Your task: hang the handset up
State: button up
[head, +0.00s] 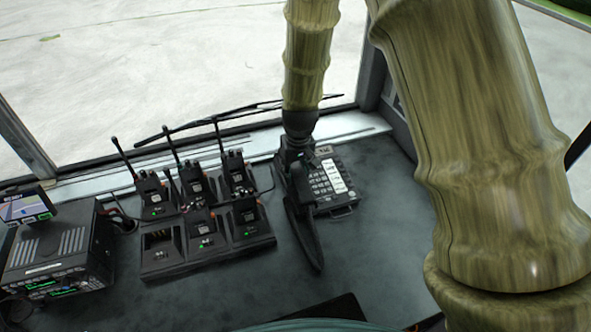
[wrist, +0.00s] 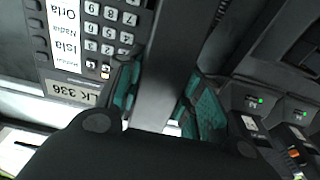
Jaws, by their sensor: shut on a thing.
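The handset (head: 304,232) is long and black. In the head view it slants along the left side of the desk phone (head: 335,184), its near end reaching past the phone's front edge. My gripper (head: 296,160) comes down from above and is shut on the handset. In the wrist view the handset (wrist: 171,68) runs between the green-padded fingers of my gripper (wrist: 160,98), beside the phone's keypad (wrist: 108,28). The cradle is hidden by the handset and gripper. I cannot tell whether the handset touches the phone.
A charger rack (head: 208,252) with several handheld radios stands left of the phone. A radio unit (head: 58,255) with a small screen (head: 27,207) is at the far left. The windscreen lies behind. The dark desk (head: 375,240) is clear in front and right of the phone.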

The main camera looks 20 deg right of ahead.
jog(key=o, duration=1.3)
jog(key=shift+r, duration=0.1)
notch_tip(320, 180, up, 12)
jog(key=s, duration=0.1)
jog(key=shift+s, duration=0.35)
